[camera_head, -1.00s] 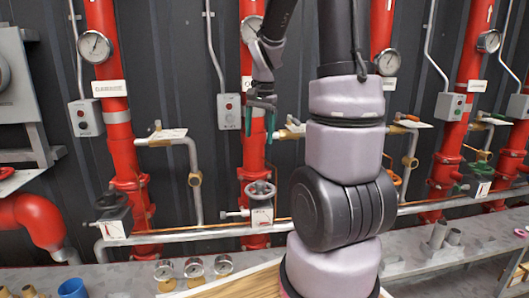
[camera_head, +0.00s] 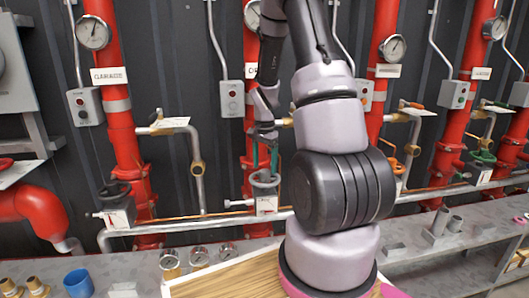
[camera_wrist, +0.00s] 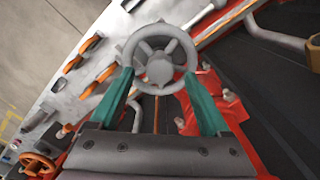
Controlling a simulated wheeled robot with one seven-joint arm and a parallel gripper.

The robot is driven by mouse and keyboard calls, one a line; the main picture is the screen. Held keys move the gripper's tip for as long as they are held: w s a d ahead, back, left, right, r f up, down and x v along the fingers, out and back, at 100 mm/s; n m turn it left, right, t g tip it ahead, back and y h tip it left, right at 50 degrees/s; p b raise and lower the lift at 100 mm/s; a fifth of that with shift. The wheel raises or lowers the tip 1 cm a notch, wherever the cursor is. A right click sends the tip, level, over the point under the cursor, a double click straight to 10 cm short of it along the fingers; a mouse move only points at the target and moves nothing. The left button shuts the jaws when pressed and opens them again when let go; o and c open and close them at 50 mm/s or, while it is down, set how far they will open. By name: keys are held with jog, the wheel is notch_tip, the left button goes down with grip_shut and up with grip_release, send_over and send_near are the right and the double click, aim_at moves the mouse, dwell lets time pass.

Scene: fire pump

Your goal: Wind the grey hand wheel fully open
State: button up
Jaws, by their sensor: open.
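The grey hand wheel (camera_head: 264,180) sits on a valve low on the middle red pipe, above a small white label plate. In the wrist view the spoked wheel (camera_wrist: 160,70) is seen face on, with its round hub in the middle. My gripper (camera_head: 265,167) points down just above the wheel. Its two green fingers are open with nothing gripped. In the wrist view my gripper (camera_wrist: 159,78) has a fingertip at each side of the wheel's lower rim. Whether they touch the rim cannot be told.
A black hand wheel (camera_head: 115,190) is on the left red pipe (camera_head: 118,125). Several gauges (camera_head: 199,256) and a blue cup (camera_head: 78,283) are on the bench below. A brass-fitted side pipe (camera_head: 197,165) stands left of the wheel.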

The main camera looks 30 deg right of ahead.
jog(key=shift+f, duration=0.8)
